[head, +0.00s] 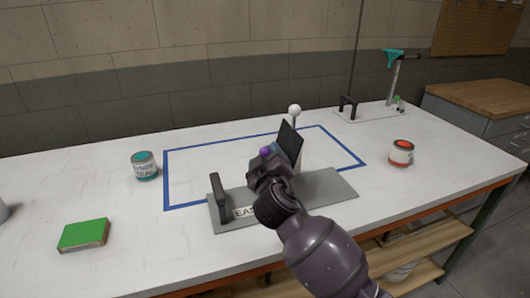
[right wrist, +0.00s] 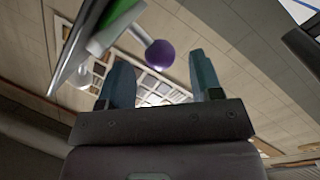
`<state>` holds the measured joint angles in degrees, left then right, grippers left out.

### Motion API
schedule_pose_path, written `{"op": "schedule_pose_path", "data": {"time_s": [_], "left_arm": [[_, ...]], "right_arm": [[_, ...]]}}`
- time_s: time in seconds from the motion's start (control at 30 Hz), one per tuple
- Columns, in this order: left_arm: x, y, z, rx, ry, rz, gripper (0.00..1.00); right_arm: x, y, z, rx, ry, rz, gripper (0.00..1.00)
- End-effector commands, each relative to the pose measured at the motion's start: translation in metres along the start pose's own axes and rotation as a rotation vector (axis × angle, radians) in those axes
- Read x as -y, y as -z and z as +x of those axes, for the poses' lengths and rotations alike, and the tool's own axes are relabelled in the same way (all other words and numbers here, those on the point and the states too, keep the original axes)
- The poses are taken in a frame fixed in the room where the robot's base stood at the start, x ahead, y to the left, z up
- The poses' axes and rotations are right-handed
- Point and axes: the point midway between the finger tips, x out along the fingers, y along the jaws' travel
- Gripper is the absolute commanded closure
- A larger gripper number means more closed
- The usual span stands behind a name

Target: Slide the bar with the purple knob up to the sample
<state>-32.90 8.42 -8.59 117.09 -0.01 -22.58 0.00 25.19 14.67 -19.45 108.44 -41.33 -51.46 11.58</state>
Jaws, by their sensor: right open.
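The purple knob (head: 265,152) shows just above my right gripper (head: 268,168) in the head view, in front of a tilted black panel (head: 289,144). The panel stands on a grey base plate (head: 330,191) with a partly hidden label. In the right wrist view the purple knob (right wrist: 160,53) sits at the end of a pale bar (right wrist: 120,27). My right gripper (right wrist: 163,80) is open; the knob appears between and beyond its two teal fingers, with no clear contact. A green patch (right wrist: 97,76) shows beside the bar; I cannot tell whether it is the sample. My left gripper is not in view.
A black handle (head: 220,199) rises at the plate's left end, and a white ball (head: 295,110) tops a post behind the panel. Paint cans (head: 144,166) (head: 401,153) and a green block (head: 83,235) stand well apart. A teal-headed stand (head: 394,60) is at back right.

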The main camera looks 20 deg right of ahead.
Motion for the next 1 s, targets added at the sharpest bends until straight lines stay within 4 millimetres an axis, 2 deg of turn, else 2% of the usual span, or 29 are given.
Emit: {"op": "schedule_pose_path", "data": {"time_s": [0.2, 0.4, 0.6, 1.0], "left_arm": [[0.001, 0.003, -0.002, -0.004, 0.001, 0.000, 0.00], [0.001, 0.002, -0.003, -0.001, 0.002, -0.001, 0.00], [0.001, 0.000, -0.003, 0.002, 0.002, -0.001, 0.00], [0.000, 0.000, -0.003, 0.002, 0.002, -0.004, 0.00]], "right_arm": [[0.000, 0.000, -0.042, 0.001, 0.001, 0.003, 0.41], [0.000, 0.000, -0.067, 0.000, 0.001, 0.002, 0.41], [0.000, 0.000, -0.077, 0.000, 0.000, 0.001, 0.41], [0.000, 0.000, -0.077, 0.000, 0.000, 0.001, 0.41]]}}
